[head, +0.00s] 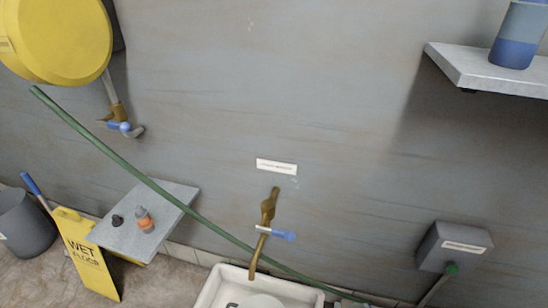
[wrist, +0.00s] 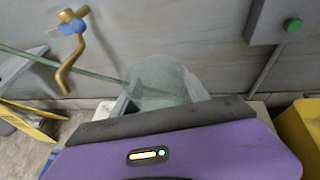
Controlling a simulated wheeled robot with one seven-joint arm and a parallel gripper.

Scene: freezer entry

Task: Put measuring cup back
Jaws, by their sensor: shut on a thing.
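In the wrist view, a translucent, pale greenish cup (wrist: 160,78), which looks like the measuring cup, sits between the fingers of my gripper (wrist: 163,94). The fingers are shut on it, one on either side. The dark edge and purple body of my gripper hide its lower part. Behind it is the grey wall, with the brass tap to the upper left and the grey box to the upper right. I cannot make out my gripper or the cup in the head view.
A white sink (head: 212,291) stands below a brass tap (head: 267,212) with a blue lever. A green hose (head: 150,182) crosses diagonally. A high shelf (head: 480,75) bears a blue bottle (head: 516,38). A grey box (head: 452,246) is at right.

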